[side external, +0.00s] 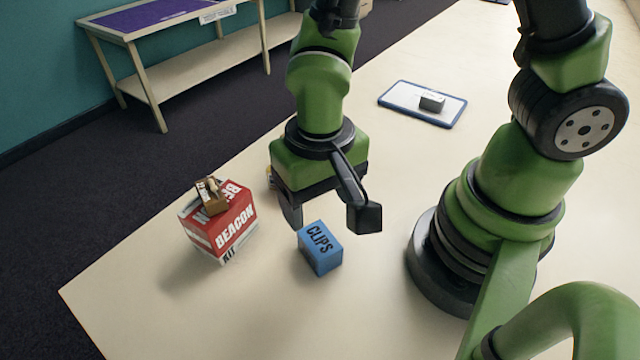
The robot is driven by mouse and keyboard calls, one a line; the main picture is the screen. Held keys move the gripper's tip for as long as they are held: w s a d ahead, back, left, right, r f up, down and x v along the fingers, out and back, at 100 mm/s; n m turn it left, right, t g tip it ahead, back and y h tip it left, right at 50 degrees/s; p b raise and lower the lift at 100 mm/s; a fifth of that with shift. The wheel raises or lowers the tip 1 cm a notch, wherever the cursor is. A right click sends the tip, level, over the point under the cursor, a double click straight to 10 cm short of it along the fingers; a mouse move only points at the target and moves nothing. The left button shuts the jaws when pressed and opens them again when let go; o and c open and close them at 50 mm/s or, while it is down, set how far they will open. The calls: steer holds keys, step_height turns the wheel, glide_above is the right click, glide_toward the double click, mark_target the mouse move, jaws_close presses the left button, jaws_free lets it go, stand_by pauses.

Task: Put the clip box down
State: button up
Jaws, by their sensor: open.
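The clip box (320,249) is a small blue box marked "CLIPS". In the side external view it sits on the pale table, right of the red kit box. My gripper (333,219) is above and just behind it, pointing down, with its jaws apart. One dark finger shows to the left of the clip box's top and the other to the right. I see nothing held between them. I cannot tell whether either finger touches the box.
A small yellow thing is partly hidden behind my gripper. The front table area is clear.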

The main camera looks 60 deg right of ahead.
steer(key=s+d+r+t+y, duration=0.1)
steer(key=s+d+r+t, duration=0.1)
steer(key=r, duration=0.8)
steer(key=s+d+r+t+y, duration=0.1)
steer(key=d+r+t, duration=0.4)
steer(key=r, duration=0.5)
steer(key=shift+s+d+r+n, duration=0.3)
steer(key=shift+s+d, duration=0.5)
steer(key=shift+s, duration=0.05)
